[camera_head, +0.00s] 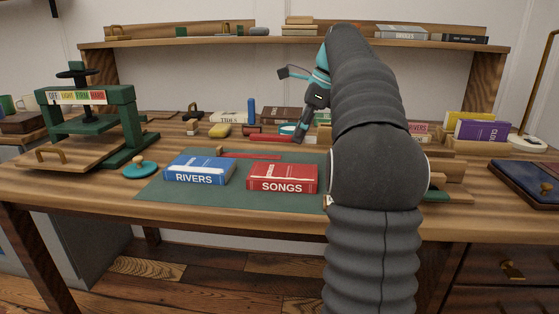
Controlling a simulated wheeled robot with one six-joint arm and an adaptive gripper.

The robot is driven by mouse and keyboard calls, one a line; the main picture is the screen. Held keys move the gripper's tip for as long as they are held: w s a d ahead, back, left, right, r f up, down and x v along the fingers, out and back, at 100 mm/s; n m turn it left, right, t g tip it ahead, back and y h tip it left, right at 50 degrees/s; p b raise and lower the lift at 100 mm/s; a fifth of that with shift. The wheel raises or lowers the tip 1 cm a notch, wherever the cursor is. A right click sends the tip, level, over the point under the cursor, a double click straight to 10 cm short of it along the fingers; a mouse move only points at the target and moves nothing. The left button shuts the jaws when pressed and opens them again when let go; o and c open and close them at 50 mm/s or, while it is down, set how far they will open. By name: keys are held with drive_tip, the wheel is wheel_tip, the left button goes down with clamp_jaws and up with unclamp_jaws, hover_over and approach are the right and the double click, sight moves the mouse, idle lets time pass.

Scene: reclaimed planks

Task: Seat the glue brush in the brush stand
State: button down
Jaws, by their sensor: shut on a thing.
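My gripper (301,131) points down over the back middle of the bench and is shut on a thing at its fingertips. That thing is too small and dark here to make out clearly; I take it for the glue brush. A red bar (270,139) lies just left of the fingertips; whether it touches them I cannot tell. A small teal and white round thing (287,128) is close behind the fingertips. I cannot pick out the brush stand with certainty; my arm hides part of the bench to the right.
A blue book, RIVERS (198,171), and a red book, SONGS (282,178), lie on the green mat (215,203). A green press (90,115) stands at left, a teal knobbed disc (140,170) beside it. A blue upright thing (251,111) stands behind. A shelf (190,41) spans the back.

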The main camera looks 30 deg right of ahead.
sight(283, 140)
drive_tip(key=w+a+f, duration=0.3)
drive_tip(key=shift+w+b, duration=0.25)
drive_tip(key=shift+b, duration=0.1)
drive_tip(key=shift+f+b, duration=0.7)
drive_tip(key=shift+f, duration=1.2)
drive_tip(key=shift+f, duration=0.1)
drive_tip(key=c, duration=1.2)
unclamp_jaws()
drive_tip(key=p+v, duration=0.4)
drive_tip(key=v, duration=0.8)
drive_tip(key=shift+w+p, duration=0.1)
drive_tip(key=shift+p, duration=0.2)
